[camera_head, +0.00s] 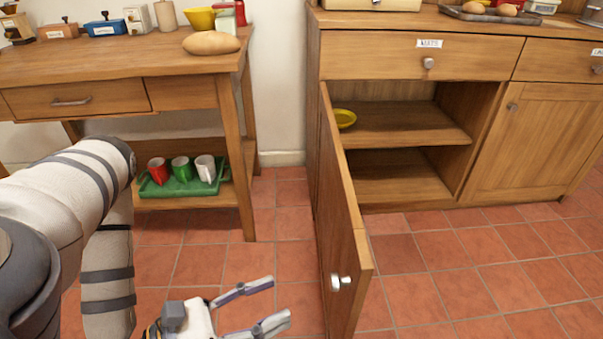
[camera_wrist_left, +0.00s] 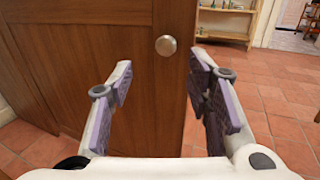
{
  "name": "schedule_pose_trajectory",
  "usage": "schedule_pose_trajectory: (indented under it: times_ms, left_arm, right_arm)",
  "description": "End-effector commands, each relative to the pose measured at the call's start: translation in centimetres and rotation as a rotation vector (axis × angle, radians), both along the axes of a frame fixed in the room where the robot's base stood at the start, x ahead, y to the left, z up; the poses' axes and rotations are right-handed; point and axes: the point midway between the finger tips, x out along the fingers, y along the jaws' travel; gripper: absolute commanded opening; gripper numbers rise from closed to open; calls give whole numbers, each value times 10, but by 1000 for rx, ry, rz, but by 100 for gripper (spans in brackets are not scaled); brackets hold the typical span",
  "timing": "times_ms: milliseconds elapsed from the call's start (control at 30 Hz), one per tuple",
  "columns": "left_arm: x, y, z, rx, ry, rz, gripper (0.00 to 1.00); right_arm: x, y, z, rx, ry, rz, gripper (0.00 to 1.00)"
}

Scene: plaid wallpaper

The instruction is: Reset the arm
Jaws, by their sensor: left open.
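My left gripper (camera_head: 280,304) is low over the tiled floor in the head view, to the left of the open cabinet door (camera_head: 343,230). Its two fingers are spread apart with nothing between them. In the left wrist view the open left gripper (camera_wrist_left: 158,108) faces a brown wooden door (camera_wrist_left: 100,60) with a round metal knob (camera_wrist_left: 166,45). The knob shows between the fingers, and the fingers look apart from it. My left arm (camera_head: 100,220) comes in from the left, bent downward. My right gripper is in neither view.
Tiled floor (camera_head: 480,270) at right is clear.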

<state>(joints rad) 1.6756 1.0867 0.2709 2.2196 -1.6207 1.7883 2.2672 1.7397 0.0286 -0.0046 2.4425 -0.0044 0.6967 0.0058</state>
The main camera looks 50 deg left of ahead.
Motion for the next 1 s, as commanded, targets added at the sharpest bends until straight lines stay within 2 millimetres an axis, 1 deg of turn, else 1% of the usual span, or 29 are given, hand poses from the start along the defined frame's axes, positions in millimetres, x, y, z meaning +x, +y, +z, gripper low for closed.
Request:
schedule_pose_trajectory:
  times_ms: [67, 167, 533, 600, 667, 767, 800, 933, 967, 1000]
  left_arm:
    - [-10, 4, 0, 2, 2, 1, 45]
    - [-15, 6, 0, 1, -1, 0, 45]
    - [-15, 6, 0, 1, -1, 0, 45]
    - [-15, 6, 4, 1, -4, 0, 45]
    - [-13, 6, 19, 0, -19, 0, 45]
    - [-7, 6, 64, 0, -64, 0, 45]
    - [-3, 6, 85, 0, -85, 0, 45]
    - [8, 6, 147, 0, -163, 0, 45]
    - [8, 6, 148, 1, -164, 1, 45]
    - [5, 6, 132, 1, -143, 1, 45]
  right_arm:
    - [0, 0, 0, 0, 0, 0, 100]
    - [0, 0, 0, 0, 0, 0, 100]
    - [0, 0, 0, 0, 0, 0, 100]
    - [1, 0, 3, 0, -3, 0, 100]
    - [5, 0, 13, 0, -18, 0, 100]
    - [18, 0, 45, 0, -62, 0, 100]
    - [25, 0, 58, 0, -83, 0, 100]
    - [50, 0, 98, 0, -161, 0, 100]
    - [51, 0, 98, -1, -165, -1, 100]
    - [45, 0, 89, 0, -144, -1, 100]
